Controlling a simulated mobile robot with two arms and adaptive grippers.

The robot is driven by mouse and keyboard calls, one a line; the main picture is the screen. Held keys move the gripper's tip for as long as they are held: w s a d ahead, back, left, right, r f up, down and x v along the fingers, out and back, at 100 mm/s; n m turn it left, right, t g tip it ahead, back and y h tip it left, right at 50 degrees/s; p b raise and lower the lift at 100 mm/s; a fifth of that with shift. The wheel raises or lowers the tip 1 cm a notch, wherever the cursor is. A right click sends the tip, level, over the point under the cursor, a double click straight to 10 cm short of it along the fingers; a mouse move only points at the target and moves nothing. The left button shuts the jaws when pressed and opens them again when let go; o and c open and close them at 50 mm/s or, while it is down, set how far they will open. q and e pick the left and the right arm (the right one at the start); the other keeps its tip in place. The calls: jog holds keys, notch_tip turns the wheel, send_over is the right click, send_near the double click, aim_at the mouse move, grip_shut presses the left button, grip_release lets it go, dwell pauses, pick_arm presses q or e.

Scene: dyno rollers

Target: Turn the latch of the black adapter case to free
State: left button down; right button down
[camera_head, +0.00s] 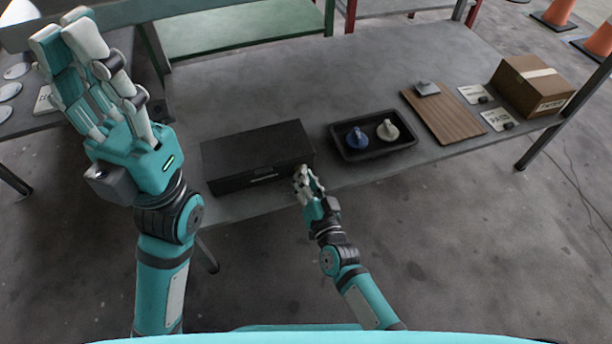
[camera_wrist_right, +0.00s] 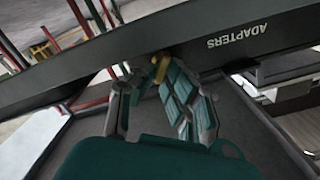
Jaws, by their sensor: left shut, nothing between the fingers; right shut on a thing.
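The black adapter case (camera_head: 255,150) lies closed on the grey table in the head view. Its front face carries an "ADAPTERS" label, which shows upside down in the right wrist view (camera_wrist_right: 238,35). A small brass-coloured latch (camera_wrist_right: 160,66) is at the case's front edge, between the fingertips of my right gripper (camera_wrist_right: 158,72). In the head view my right gripper (camera_head: 304,178) is at the right end of the case's front, shut on the latch. The fingers partly hide the latch, so its exact angle is unclear. My left gripper (camera_head: 68,32) is raised at the left, shut and empty, away from the case.
Farther right are a wooden board (camera_head: 446,115), cards and a cardboard box (camera_head: 533,85). The table behind the case is clear.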

dwell(0.3)
jog(key=c, duration=1.4)
grip_release()
jog(key=v, duration=1.2)
